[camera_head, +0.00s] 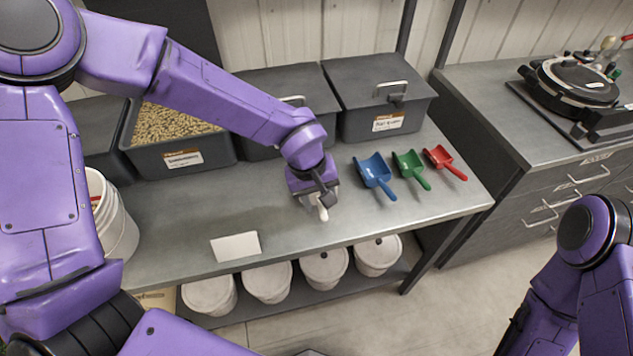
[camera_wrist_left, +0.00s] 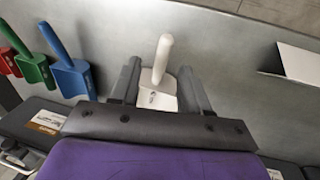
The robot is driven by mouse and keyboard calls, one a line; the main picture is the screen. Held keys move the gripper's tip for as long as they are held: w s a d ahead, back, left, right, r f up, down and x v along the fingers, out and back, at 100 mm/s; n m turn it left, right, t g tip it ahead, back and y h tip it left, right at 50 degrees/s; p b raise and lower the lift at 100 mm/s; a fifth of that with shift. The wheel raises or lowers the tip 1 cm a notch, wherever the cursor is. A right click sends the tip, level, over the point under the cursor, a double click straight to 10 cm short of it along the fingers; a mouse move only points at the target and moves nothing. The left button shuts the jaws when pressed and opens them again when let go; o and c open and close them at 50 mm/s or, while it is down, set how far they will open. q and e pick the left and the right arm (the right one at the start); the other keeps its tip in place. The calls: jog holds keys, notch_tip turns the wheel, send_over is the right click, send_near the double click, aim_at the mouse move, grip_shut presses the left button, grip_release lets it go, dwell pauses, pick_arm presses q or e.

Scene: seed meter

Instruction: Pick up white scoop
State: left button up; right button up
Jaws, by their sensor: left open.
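The white scoop (camera_head: 322,212) lies on the metal table, mostly hidden under my left gripper in the head view. In the left wrist view the white scoop (camera_wrist_left: 161,70) shows its upright-pointing handle and part of its body between the fingers. My left gripper (camera_head: 318,195) is over the scoop, and in the wrist view its two fingers (camera_wrist_left: 159,85) stand open on either side of it. I cannot tell whether the fingers touch it. My right gripper is not in view; only part of my right arm shows at the lower right.
Blue (camera_head: 375,175), green (camera_head: 411,168) and red (camera_head: 444,161) scoops lie to the right on the table (camera_head: 180,225). Lidded grey bins and an open bin of pellets (camera_head: 180,150) stand behind. A white card (camera_head: 236,247) lies front left, near a white bucket (camera_head: 115,225).

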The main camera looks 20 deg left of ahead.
aim_at(321, 206)
pick_arm(q)
jog(key=f, duration=0.1)
jog(key=w+f, duration=0.1)
jog(key=f, duration=0.1)
jog(key=f+p, duration=0.1)
jog(key=f, duration=0.1)
jog(key=shift+w+a, duration=0.1)
jog(key=shift+w, duration=0.2)
jog(key=shift+f, duration=0.2)
jog(key=shift+s, duration=0.15)
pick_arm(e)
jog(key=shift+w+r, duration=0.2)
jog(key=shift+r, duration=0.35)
pick_arm(q)
grip_shut()
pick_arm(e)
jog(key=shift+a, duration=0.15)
